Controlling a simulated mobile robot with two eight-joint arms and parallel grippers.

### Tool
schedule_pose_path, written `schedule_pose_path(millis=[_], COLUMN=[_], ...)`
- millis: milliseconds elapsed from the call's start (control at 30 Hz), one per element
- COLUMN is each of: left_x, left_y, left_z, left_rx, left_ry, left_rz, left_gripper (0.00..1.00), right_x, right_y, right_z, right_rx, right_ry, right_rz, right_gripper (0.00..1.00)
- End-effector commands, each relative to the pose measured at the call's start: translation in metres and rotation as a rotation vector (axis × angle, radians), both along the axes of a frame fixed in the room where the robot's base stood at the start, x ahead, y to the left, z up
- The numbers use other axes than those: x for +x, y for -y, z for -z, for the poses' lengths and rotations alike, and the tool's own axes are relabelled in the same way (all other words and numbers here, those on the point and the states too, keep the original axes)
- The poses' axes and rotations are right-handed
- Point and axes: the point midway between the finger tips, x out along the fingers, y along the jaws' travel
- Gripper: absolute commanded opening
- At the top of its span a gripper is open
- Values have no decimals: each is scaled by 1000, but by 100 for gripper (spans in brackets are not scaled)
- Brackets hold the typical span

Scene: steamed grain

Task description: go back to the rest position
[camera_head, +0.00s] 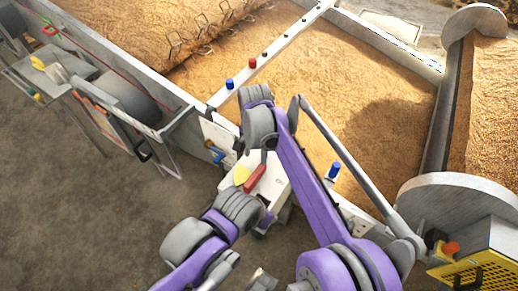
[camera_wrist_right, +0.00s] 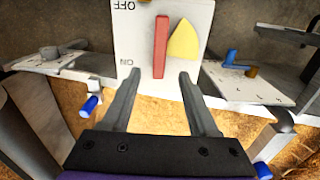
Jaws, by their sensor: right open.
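My right gripper (camera_head: 266,150) hangs from the bent purple arm in the head view, partly hidden by that arm, close to a white switch box (camera_head: 272,190). In the right wrist view its two fingers (camera_wrist_right: 158,82) are spread apart with nothing between them. Beyond the fingertips is the white ON/OFF panel (camera_wrist_right: 138,30) with a red lever (camera_wrist_right: 161,47) and a yellow pointer (camera_wrist_right: 184,41). The lever also shows in the head view (camera_head: 255,179). I cannot tell the exact gap to the lever. My left arm's purple links show at the bottom; its gripper is not seen.
Grain beds (camera_head: 340,85) lie behind a metal rail (camera_head: 270,52) with coloured knobs. A blue knob (camera_head: 334,170) stands right of the box. A round-ended trough (camera_head: 450,185) and a yellow grille (camera_head: 490,272) are at right.

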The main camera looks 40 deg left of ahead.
Motion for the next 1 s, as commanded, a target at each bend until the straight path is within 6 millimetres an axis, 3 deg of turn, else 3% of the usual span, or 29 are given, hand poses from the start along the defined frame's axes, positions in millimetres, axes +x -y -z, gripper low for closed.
schedule_pose_path(millis=[267,367,467,667,867,1000], left_x=[0,0,1,3,6,9], left_y=[0,0,0,0,0,0], left_z=[0,-4,-13,-36,-58,-74], left_rx=[0,0,0,0,0,0], left_ry=[0,1,4,11,19,25], left_rz=[0,0,0,0,0,0], left_gripper=[50,50,50,50,50,50], right_x=[1,8,22,40,22,-7], right_y=[2,18,56,175,289,358], right_z=[-1,-9,-29,-77,-110,-121], right_rx=[1,7,24,69,93,92], right_ry=[1,7,23,90,182,256], right_rz=[1,7,14,28,40,48], right_gripper=[60,60,60,60,60,60])
